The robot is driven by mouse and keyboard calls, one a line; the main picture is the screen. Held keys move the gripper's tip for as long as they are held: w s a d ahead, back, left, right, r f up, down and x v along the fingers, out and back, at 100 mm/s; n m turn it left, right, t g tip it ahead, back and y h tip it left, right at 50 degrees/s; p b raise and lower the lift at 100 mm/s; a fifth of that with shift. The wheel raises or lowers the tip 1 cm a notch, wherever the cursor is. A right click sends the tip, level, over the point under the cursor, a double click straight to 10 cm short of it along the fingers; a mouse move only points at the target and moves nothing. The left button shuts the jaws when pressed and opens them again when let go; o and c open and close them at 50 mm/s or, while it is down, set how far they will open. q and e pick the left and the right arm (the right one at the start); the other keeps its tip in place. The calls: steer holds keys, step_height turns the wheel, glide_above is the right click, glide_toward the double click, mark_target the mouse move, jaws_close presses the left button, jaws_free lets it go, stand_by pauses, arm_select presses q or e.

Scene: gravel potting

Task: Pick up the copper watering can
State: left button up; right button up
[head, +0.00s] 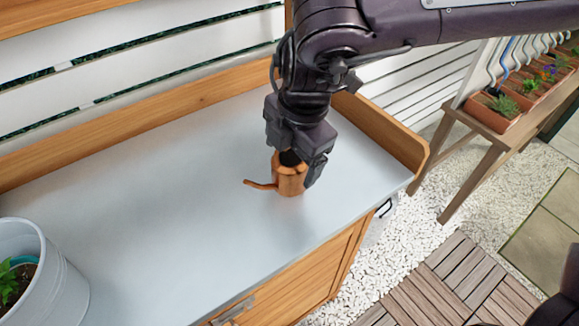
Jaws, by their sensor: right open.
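The copper watering can (290,182) stands upright on the grey worktop, towards its right end. Its spout points left. My right gripper (299,168) comes down from above and is at the can, with its fingers open. One finger shows at the can's right side and covers part of it. The can's top and back are partly hidden by the gripper, and I cannot tell whether the fingers touch it. My left gripper is not in view.
A grey-white metal pot (62,285) with a green plant stands at the worktop's left front. A wooden rim (385,130) edges the worktop (150,190) at back and right. The worktop's middle is clear. Planters (493,115) stand on a bench to the right.

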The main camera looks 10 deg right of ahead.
steer(key=c, duration=1.3)
steer(key=shift+c, duration=0.2)
